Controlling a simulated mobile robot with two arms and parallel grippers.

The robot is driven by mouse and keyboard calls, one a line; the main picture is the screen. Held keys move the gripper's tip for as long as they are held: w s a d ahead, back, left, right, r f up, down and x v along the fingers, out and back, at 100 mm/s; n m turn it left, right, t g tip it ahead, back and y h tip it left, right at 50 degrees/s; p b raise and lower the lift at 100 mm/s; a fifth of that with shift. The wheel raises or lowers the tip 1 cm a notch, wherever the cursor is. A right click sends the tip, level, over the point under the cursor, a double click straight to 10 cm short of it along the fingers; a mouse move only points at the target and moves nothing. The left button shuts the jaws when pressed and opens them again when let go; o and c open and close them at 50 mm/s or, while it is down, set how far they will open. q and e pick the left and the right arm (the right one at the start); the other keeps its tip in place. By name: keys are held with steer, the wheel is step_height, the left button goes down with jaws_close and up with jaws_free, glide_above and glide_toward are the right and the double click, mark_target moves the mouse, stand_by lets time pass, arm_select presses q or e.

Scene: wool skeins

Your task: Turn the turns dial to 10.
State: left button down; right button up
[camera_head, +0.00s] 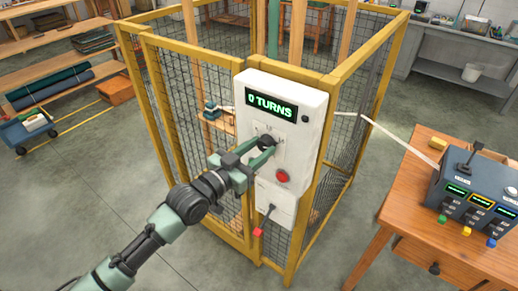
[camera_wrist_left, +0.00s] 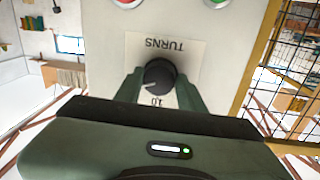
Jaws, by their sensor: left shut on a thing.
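The turns dial (camera_head: 267,141) is a black round knob on a white control box (camera_head: 309,103) fixed to a yellow-framed mesh cage. The display (camera_head: 270,105) above it reads "0 TURNS" in green. My left gripper (camera_head: 262,150) is shut on the dial, one finger on each side. In the left wrist view the dial (camera_wrist_left: 159,76) sits between the green fingers of my gripper (camera_wrist_left: 160,88), on a pale plate marked "TURNS", upside down. A "10" mark shows by the knob's near side. The dial's pointer is not clear. My right gripper is not in view.
A red button (camera_head: 282,176) sits below the dial, and a red-tipped lever (camera_head: 258,232) hangs under the box. A wooden table (camera_head: 408,205) with a dark console (camera_head: 470,200) stands at the right.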

arm_select(q)
steer(key=n, duration=0.3)
steer(key=shift+f+n, duration=0.15)
steer(key=shift+n, duration=0.15)
steer(key=n, duration=0.3)
steer(key=shift+n+t+b, duration=0.3)
steer(key=shift+n, duration=0.1)
steer(key=n, duration=0.3)
steer(key=shift+d+n, duration=0.1)
steer(key=shift+n, duration=0.2)
steer(key=shift+n+t, duration=0.4)
steer(key=shift+n, duration=1)
steer(key=c, duration=0.9)
jaws_free()
steer(key=shift+o, duration=0.2)
